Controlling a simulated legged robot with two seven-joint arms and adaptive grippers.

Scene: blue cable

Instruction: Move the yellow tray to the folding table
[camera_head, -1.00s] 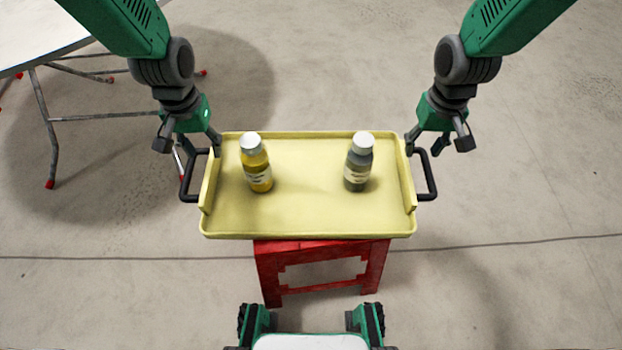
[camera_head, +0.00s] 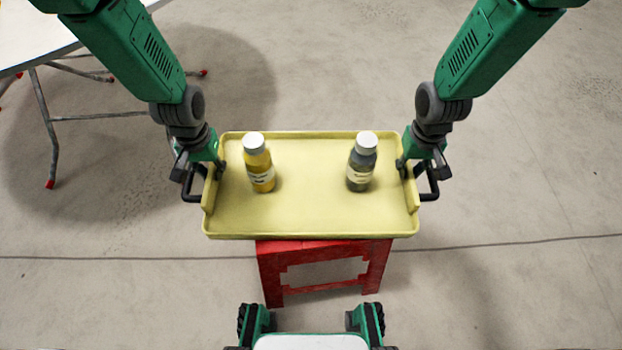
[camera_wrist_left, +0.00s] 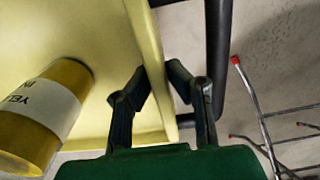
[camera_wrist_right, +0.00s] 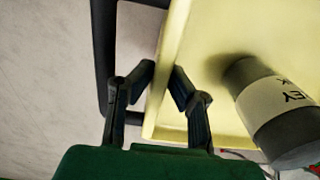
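The yellow tray (camera_head: 310,215) lies level on a red stool (camera_head: 325,250), with a dark handle at each end. A yellow bottle (camera_head: 260,170) and a grey bottle (camera_head: 361,165) stand upright on it. My left gripper (camera_head: 204,171) is at the tray's left end; in the left wrist view its open fingers (camera_wrist_left: 158,80) straddle the side wall, inside the dark handle (camera_wrist_left: 217,60). My right gripper (camera_head: 418,169) is at the right end; its open fingers (camera_wrist_right: 164,78) likewise straddle the wall, one inside the tray, one between wall and handle (camera_wrist_right: 102,50). Contact with the wall is unclear.
The folding table (camera_head: 28,35), white-topped with grey metal legs and red feet, stands at the upper left, partly out of frame. The concrete floor (camera_head: 520,200) on the right is clear. My own base parts show at the bottom centre.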

